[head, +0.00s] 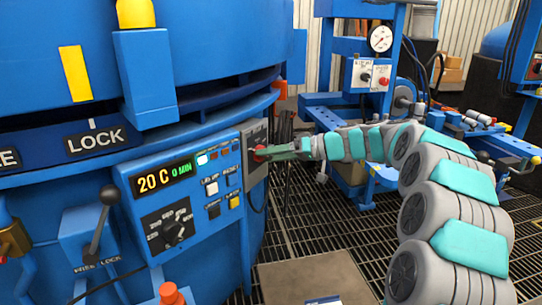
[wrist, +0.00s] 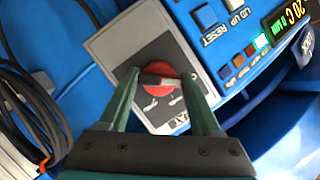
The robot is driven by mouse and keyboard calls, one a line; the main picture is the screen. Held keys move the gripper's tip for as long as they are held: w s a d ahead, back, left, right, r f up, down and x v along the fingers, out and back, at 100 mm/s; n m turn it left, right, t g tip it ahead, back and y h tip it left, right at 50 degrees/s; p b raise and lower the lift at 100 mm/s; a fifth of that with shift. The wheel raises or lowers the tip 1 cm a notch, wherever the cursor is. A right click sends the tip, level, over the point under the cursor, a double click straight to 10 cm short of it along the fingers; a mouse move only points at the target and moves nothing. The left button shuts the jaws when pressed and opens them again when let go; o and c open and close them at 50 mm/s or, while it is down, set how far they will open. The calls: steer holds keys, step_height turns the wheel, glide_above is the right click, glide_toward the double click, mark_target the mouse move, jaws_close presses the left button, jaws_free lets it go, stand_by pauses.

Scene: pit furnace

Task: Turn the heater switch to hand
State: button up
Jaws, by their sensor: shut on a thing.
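The heater switch is a red round knob with a pale pointer bar (wrist: 158,80) on a grey plate (wrist: 115,42), seen in the wrist view. In the head view its red edge (head: 259,154) shows on the grey box (head: 255,138) at the right end of the blue control panel. My gripper (wrist: 159,76) has its two green fingers on either side of the knob and is shut on it. In the head view my gripper (head: 266,153) reaches the switch from the right and hides most of it. The plate's lettering is partly covered, so the switch position cannot be read.
Left of the switch, the panel has a lit display (head: 164,180) reading 20 C 0 MIN, several buttons and a black dial (head: 172,230). A black-knobbed lever (head: 104,215) stands farther left. Black cables (wrist: 30,105) hang beside the switch box. Grated floor (head: 310,235) lies open below my arm.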

steer(key=c, duration=0.8)
steer(key=m+y+p, duration=0.1)
steer(key=m+p, duration=0.1)
steer(key=m, duration=0.2)
steer(key=m+y+p, duration=0.2)
steer(key=m+p, duration=0.1)
steer(key=m, duration=0.1)
steer(key=m+y+p, duration=0.2)
steer(key=m, duration=0.3)
steer(key=shift+f+p, duration=0.2)
steer(key=shift+p, duration=0.1)
steer(key=shift+f+m+t+y+p, duration=0.1)
steer(key=shift+m+t+y+p, duration=0.35)
steer(key=shift+m, duration=1.05)
steer(key=shift+f+m+t+y+p, duration=0.2)
steer(key=shift+m+t, duration=0.35)
steer(key=shift+m, duration=0.95)
steer(key=shift+r, duration=0.1)
